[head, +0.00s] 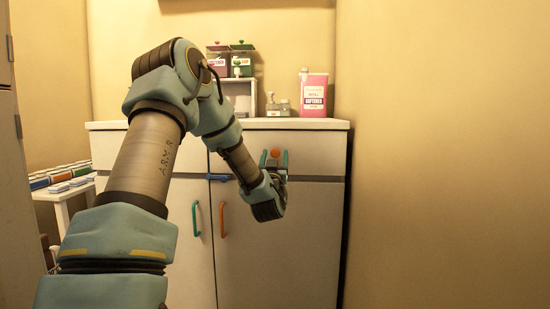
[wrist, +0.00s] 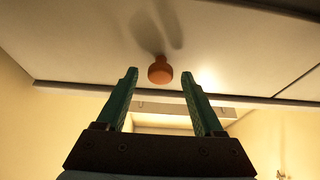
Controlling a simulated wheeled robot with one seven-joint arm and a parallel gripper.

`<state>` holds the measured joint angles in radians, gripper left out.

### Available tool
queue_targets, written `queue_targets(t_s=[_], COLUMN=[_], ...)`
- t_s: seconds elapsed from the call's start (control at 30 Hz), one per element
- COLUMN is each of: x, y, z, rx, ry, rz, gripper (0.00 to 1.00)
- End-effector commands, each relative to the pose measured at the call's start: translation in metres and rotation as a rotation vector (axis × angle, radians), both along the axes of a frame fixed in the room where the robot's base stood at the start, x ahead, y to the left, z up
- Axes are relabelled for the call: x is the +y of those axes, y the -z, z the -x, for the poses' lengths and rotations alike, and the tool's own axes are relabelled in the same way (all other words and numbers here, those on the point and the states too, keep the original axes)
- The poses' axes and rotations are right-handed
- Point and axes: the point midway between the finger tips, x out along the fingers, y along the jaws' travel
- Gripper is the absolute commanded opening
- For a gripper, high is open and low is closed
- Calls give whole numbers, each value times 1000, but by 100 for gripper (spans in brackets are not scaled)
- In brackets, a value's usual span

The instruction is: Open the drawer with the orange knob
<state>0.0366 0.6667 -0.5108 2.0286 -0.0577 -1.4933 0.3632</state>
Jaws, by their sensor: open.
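The orange knob (head: 275,153) is on the right-hand drawer front (head: 315,140), just under the cabinet's counter. My gripper (head: 274,158) is open in front of that drawer, with the knob showing between its fingers. In the wrist view the knob (wrist: 160,70) stands out from the pale drawer front (wrist: 85,45), centred between the two green fingertips (wrist: 160,75). The fingers are apart from the knob on both sides. I cannot tell how deep the knob sits between them. The drawer looks shut.
A blue handle (head: 220,178) is left of my wrist. Green (head: 196,219) and orange (head: 223,219) handles are on the doors below. A pink softener container (head: 313,94) and small bottles (head: 278,107) stand on the counter. A wall (head: 440,150) is close on the right.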

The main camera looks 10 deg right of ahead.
Motion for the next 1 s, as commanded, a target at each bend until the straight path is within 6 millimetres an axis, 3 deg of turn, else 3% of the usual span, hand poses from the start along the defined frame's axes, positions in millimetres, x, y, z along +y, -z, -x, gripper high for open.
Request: queue_targets(t_s=[0.4,1.0], x=[-2,-1], y=[-3,-3], z=[-6,-6], rx=[0,0], ry=[0,0], rz=[0,0], gripper=[67,0])
